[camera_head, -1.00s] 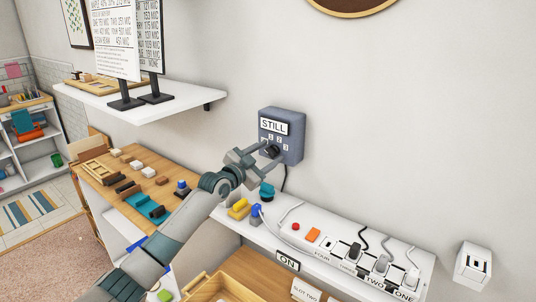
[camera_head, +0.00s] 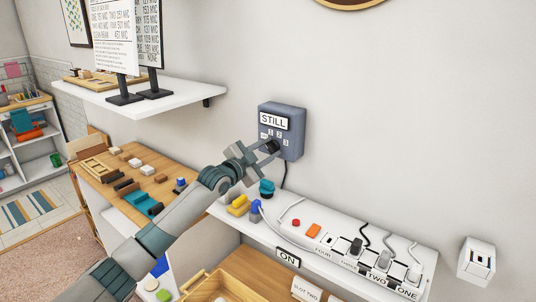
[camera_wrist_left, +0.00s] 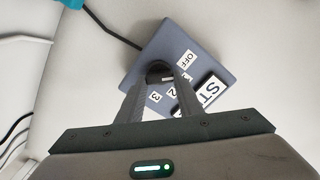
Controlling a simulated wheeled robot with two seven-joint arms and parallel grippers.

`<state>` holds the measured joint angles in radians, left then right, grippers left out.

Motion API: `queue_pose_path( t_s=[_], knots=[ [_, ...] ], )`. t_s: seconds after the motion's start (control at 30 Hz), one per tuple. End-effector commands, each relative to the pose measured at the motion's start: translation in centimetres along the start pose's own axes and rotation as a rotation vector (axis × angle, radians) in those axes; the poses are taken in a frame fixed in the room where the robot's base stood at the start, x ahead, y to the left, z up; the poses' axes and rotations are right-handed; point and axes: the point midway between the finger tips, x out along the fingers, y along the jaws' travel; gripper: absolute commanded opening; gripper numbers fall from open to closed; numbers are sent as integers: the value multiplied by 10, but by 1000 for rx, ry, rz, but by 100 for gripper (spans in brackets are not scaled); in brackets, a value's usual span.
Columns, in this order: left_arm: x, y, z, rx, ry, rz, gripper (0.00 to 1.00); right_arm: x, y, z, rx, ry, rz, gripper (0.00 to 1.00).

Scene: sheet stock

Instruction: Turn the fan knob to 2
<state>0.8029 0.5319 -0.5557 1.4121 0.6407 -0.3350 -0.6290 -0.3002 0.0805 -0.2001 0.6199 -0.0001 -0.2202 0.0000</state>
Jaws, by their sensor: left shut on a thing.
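The fan control box (camera_head: 291,122) is a grey-blue box on the wall with a "STILL" label and small white number tags around its dark knob (camera_head: 273,147). In the left wrist view the box (camera_wrist_left: 185,42) shows tags reading OFF, 2 and 3, and the dark knob (camera_wrist_left: 160,72) sits between the fingertips. My left gripper (camera_head: 267,149) is shut on the knob; its fingers (camera_wrist_left: 160,80) reach down to the box face. The knob's pointer direction is mostly hidden by the fingers. My right gripper is not in view.
A white shelf (camera_head: 150,98) with sign boards is at upper left. A white wall socket (camera_head: 476,261) is at right.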

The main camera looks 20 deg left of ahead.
Motion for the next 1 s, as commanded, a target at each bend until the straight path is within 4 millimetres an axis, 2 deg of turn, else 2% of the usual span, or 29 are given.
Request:
queue_pose_path(
  t_s=[0.1,0.33,1.0],
  knots=[
    [0,2,2,105,0,0,10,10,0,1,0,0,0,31],
    [0,3,2,322,-1,1,10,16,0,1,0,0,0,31],
    [0,6,3,938,-1,2,10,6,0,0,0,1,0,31]
  ],
)
